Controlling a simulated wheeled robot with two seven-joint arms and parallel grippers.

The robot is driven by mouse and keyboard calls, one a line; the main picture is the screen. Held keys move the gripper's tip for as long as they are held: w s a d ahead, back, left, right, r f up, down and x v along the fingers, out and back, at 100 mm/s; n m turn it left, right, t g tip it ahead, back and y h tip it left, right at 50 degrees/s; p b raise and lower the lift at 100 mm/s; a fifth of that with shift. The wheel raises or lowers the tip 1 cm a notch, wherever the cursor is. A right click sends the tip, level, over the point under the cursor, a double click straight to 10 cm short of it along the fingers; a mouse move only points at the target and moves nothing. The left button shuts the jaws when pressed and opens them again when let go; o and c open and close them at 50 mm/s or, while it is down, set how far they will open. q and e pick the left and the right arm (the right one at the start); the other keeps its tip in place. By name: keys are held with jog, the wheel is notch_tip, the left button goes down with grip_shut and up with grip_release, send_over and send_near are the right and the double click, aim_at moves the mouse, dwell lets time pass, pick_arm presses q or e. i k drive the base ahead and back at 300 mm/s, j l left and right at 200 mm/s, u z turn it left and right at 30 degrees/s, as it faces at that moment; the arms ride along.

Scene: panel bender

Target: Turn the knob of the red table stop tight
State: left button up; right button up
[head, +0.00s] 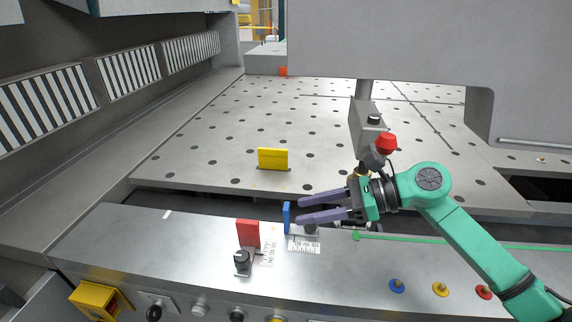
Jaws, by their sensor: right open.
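The red table stop (248,233) stands upright on the front metal ledge, left of the picture's middle. Its black knob (242,258) sits on a small block just in front of the red plate. My right gripper (299,209) comes in from the right with two purple fingers apart. Its fingertips point left, close to the blue table stop (287,216), right of and a little beyond the red one. I cannot tell whether they touch the blue plate. The gripper is clear of the red stop's knob. My left gripper is not in view.
A yellow stop (273,159) stands on the perforated table (220,140) behind. A grey post with a red knob (386,142) rises beside my right wrist. Blue, yellow and red buttons (440,289) lie along the ledge at right. The ledge left of the red stop is clear.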

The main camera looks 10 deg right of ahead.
aim_at(242, 260)
jog(key=k+j, duration=0.2)
jog(key=k, duration=0.3)
jog(key=k+j, duration=0.2)
jog(key=k, duration=0.25)
jog(key=k+j, duration=0.2)
jog(key=k, duration=0.3)
